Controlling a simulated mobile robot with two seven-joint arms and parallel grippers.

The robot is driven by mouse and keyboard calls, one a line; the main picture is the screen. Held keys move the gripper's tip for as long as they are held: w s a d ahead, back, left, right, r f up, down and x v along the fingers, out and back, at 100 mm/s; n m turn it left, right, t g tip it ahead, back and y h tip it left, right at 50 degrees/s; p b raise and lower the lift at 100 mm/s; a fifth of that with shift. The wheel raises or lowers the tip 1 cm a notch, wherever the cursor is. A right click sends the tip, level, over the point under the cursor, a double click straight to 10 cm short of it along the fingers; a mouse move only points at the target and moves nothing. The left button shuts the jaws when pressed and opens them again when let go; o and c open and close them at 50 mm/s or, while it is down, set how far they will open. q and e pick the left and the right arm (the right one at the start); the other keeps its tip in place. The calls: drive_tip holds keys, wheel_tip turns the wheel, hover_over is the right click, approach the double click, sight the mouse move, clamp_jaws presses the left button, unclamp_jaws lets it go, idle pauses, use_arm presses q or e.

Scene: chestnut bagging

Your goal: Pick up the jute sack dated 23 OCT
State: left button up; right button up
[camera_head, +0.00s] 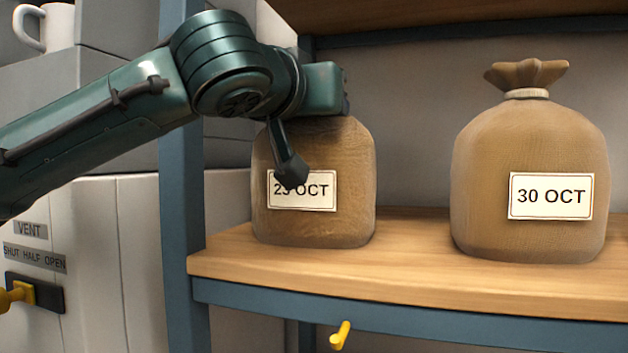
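The jute sack dated 23 OCT (345,165) stands upright on the wooden shelf board at the left. Its white label is partly covered, with the first digits half hidden. My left arm comes in from the left, and my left gripper (291,168) is at the sack's top. One dark finger hangs down in front of the sack, its tip over the label's upper edge. The other finger is not visible, and the sack's neck is hidden behind the gripper, so I cannot tell whether it grips. My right gripper is not in view.
A second jute sack labelled 30 OCT (530,150), tied at the neck, stands to the right with a gap between. A blue shelf post (183,200) rises at the left, and another board hangs overhead. A yellow peg (340,335) sticks out below the shelf (415,265).

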use_arm(q)
clamp_jaws()
idle(0.9)
drive_tip(key=shift+r, duration=0.25)
